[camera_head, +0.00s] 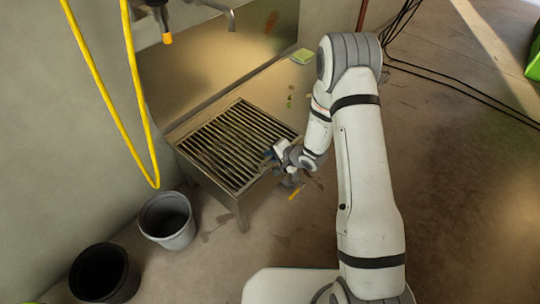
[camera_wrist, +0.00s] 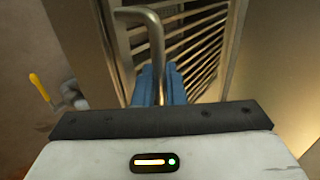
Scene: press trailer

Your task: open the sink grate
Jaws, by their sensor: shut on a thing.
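The sink grate (camera_head: 228,142) is a set of parallel metal bars lying on top of a low metal sink (camera_head: 238,208). The grate looks flat and down in its frame. In the wrist view its bars (camera_wrist: 200,42) run behind a bent metal handle (camera_wrist: 158,45). My gripper (camera_head: 279,152) is at the right front edge of the grate. In the wrist view the blue fingers of my gripper (camera_wrist: 160,88) are shut around the lower part of the handle. The fingers hide the handle's lower end.
A grey bucket (camera_head: 168,222) and a black bucket (camera_head: 104,274) stand left of the sink. A yellow hose (camera_head: 112,105) hangs in front of the wall. Black cables (camera_head: 450,84) cross the floor at right.

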